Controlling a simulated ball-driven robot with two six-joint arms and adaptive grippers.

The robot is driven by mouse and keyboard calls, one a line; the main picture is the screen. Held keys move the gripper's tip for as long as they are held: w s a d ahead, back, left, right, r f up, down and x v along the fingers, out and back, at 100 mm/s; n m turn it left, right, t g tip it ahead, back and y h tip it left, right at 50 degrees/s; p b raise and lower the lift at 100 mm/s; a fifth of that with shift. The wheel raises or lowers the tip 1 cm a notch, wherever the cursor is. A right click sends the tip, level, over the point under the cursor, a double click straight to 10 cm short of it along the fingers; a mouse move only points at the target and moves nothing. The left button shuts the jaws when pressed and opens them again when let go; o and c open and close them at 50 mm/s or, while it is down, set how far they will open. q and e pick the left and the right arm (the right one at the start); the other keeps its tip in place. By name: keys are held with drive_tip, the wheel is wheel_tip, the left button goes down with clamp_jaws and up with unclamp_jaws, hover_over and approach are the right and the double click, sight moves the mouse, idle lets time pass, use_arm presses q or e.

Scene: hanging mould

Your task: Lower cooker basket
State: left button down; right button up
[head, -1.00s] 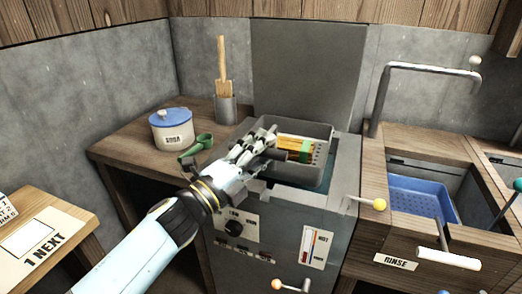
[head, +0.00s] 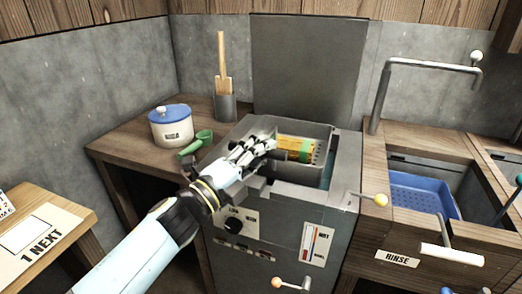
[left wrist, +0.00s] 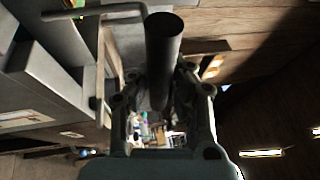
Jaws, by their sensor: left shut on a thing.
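The grey cooker basket (head: 308,129) sits in the open top of the cooker (head: 276,222), its rim close to the cooker's top surface. Inside it lies a wooden bundle (head: 291,149) with a green band. My left gripper (head: 268,145) is at the basket's near left side, shut on its dark handle. In the left wrist view the handle (left wrist: 163,60) runs as a dark cylinder between the fingers. The fingers hide part of the basket's near side. My right gripper is not in view.
A rinse sink with a blue basket (head: 424,193) is at the right. A yellow-knobbed lever (head: 380,200) sticks out between cooker and sink.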

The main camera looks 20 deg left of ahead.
use_arm(q)
wheel_tip(320, 180, down, 16)
drive_tip(key=b, duration=1.2)
drive_tip(key=shift+f+b, duration=0.1)
drive_tip(key=shift+b, duration=0.2)
drive_tip(key=shift+s+f, duration=0.1)
drive_tip(key=shift+f, duration=0.05)
drive_tip(key=c, duration=1.2)
unclamp_jaws()
drive_tip(key=shift+f, duration=0.1)
drive_tip(key=shift+c, duration=0.2)
drive_tip(key=shift+o, duration=0.4)
drive_tip(key=shift+r, duration=0.2)
drive_tip(key=shift+a, duration=0.1)
drive_tip(key=v, duration=1.2)
